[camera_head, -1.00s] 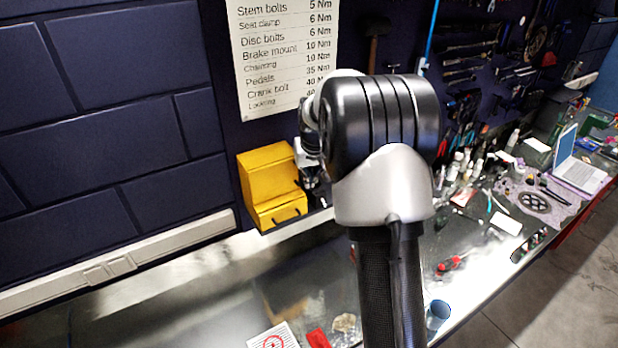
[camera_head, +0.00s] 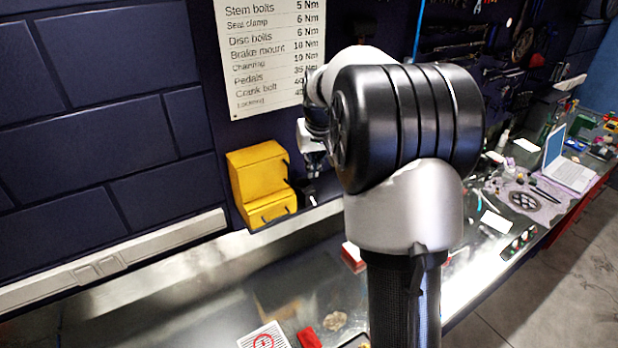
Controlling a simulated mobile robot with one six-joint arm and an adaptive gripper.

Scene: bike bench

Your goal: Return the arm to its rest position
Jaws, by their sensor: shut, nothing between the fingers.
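My arm fills the middle of the view, with a large black ribbed joint, a silver-grey housing and a dark textured link running down out of the frame. Beyond the joint, my white and black wrist reaches toward the wall. My gripper (camera_head: 314,172) shows small and partly hidden at the wrist's lower end, beside the yellow bin (camera_head: 262,184). It is shut and empty. Its fingertips are hard to make out against the dark things behind.
A torque chart (camera_head: 268,55) hangs on the dark wall. The metal bench (camera_head: 190,290) holds a red item (camera_head: 309,338) and a printed card (camera_head: 264,338) at the front. A laptop (camera_head: 568,165) and several small tools crowd the right. The bench's left part is clear.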

